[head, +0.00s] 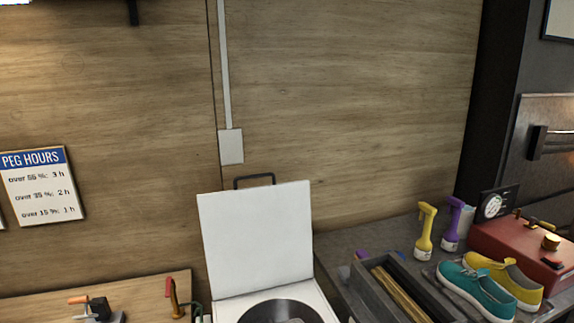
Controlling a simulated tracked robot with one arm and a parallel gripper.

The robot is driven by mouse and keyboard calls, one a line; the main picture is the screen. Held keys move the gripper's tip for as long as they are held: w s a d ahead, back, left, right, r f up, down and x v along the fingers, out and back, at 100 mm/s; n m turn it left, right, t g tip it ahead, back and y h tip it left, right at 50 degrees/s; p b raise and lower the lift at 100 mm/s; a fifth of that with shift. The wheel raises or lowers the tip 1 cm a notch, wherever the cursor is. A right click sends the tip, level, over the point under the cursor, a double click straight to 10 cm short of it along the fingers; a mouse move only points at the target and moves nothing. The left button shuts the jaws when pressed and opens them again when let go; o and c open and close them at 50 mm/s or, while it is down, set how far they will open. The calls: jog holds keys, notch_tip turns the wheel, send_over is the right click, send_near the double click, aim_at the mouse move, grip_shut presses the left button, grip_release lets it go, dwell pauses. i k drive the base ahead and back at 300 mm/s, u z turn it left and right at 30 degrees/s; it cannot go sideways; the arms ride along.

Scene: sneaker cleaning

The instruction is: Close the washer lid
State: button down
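The washer (224,312) is a white box at the bottom middle of the head view, with a dark round drum opening (280,312) in its top. Something greyish shows in the drum at the picture's bottom edge, too cut off to name. The washer lid (256,240) is a white square panel standing upright, open, at the back of the washer. A dark handle (254,180) sits on its top edge. My gripper is not in view.
Right of the washer, a grey counter holds an open tray (376,296), yellow (425,232) and purple (453,222) spray bottles, teal (472,287) and yellow (510,280) sneakers and a red box (510,245). A wooden bench (140,287) with tools is at left. A wooden wall stands behind.

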aim_at(257, 239)
jog(key=z, duration=0.35)
jog(key=i, duration=1.9)
jog(key=u, duration=0.7)
